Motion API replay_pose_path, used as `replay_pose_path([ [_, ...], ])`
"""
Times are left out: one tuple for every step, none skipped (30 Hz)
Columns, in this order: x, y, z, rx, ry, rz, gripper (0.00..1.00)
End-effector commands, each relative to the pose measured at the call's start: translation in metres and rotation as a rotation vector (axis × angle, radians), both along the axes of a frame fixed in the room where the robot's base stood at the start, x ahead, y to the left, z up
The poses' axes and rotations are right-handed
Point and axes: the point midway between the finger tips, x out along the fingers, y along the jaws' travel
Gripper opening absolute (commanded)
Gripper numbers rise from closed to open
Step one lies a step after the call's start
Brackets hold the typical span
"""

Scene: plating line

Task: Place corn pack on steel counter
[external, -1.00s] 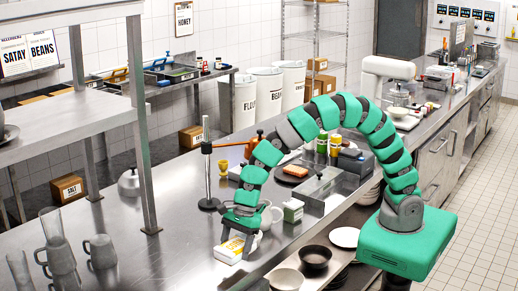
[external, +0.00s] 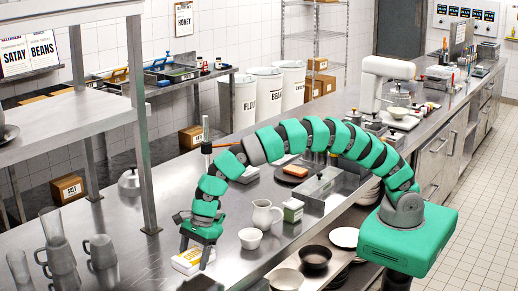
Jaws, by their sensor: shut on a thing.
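The corn pack (external: 187,262), a white and yellow pack with printed lettering, is at the front middle of the steel counter (external: 130,245). My gripper (external: 194,262) reaches down from above with its fingers on either side of the pack and is shut on it. The pack is at or just above the counter surface; I cannot tell whether it touches. Part of the pack is hidden behind a finger.
A white bowl (external: 250,238) and a white jug (external: 265,214) stand right of my gripper. Glasses and grey mugs (external: 101,250) stand at the left. A shelf post (external: 145,180) rises behind them. The counter between mugs and pack is clear.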

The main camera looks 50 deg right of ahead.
Motion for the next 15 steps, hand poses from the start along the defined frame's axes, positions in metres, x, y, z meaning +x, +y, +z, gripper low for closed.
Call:
replay_pose_path([
  [0.002,0.005,-0.002,0.0,0.003,0.001,0.36],
  [0.004,0.008,-0.002,0.001,0.004,0.002,0.36],
  [0.006,0.011,-0.002,0.002,0.001,0.003,0.36],
  [0.008,0.013,-0.002,0.003,0.001,0.003,0.36],
  [0.009,0.015,-0.002,0.003,0.001,0.0,0.36],
  [0.011,0.017,-0.002,0.003,0.001,0.0,0.36],
  [0.012,0.018,-0.002,0.003,0.001,0.0,0.36],
  [0.013,0.019,-0.002,0.002,0.0,0.001,0.36],
  [0.014,0.021,-0.002,0.002,0.0,0.0,0.36],
  [0.014,0.021,-0.002,0.002,0.0,0.0,0.36],
  [0.015,0.022,-0.003,0.001,0.0,-0.001,0.36],
  [0.015,0.022,-0.003,0.001,0.001,-0.001,0.36],
  [0.015,0.022,-0.004,0.0,0.002,-0.001,0.36],
  [0.015,0.022,-0.005,0.0,0.002,-0.001,0.36],
  [0.015,0.022,-0.008,-0.001,0.002,-0.001,0.36],
])
